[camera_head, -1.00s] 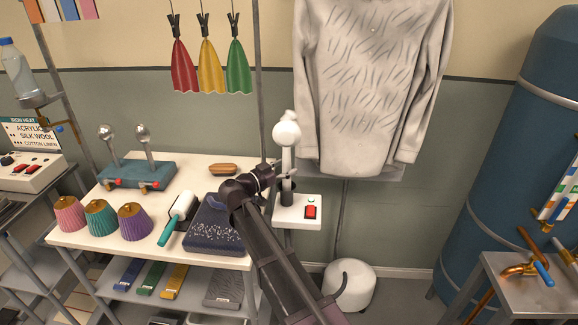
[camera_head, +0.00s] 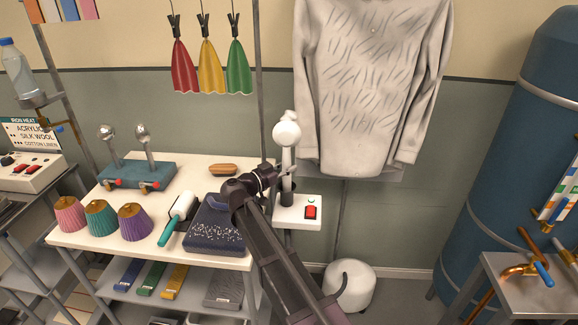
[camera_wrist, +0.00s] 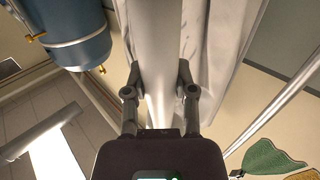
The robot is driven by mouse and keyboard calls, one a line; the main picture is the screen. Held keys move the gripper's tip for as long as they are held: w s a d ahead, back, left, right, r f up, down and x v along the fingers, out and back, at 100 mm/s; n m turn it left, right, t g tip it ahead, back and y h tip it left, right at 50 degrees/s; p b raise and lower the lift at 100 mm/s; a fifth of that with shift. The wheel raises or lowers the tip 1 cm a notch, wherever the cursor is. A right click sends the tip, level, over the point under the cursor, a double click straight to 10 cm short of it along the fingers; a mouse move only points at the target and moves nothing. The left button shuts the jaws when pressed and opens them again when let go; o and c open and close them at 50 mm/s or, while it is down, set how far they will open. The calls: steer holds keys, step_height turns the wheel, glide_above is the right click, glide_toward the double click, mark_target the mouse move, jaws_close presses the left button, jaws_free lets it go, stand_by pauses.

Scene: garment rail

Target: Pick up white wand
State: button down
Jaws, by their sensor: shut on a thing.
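The white wand (camera_head: 287,160) stands upright in a dark holder on a white stand with a red switch (camera_head: 298,212). Its rounded head (camera_head: 287,132) is at the top, in front of the wall. My gripper (camera_head: 289,172) reaches it from the left, its fingers at the wand's shaft just above the holder. In the wrist view the two fingers of my gripper (camera_wrist: 160,88) are closed on either side of the pale shaft (camera_wrist: 158,45). The lower end of the wand is hidden in the holder.
A pale patterned sweater (camera_head: 372,90) hangs close behind and right of the wand. A white table (camera_head: 90,230) at left carries a lint roller (camera_head: 181,207), folded dark cloth (camera_head: 215,228), a brush (camera_head: 223,169) and coloured shades. A blue tank (camera_head: 515,150) stands at right.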

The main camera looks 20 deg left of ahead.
mark_target(282, 139)
steer(key=shift+r, duration=0.15)
step_height(282, 139, up, 10)
steer(key=p, duration=1)
stand_by(1.0)
steer(key=shift+r+p, duration=4.4)
steer(key=shift+p, duration=0.1)
steer(key=shift+f, duration=0.15)
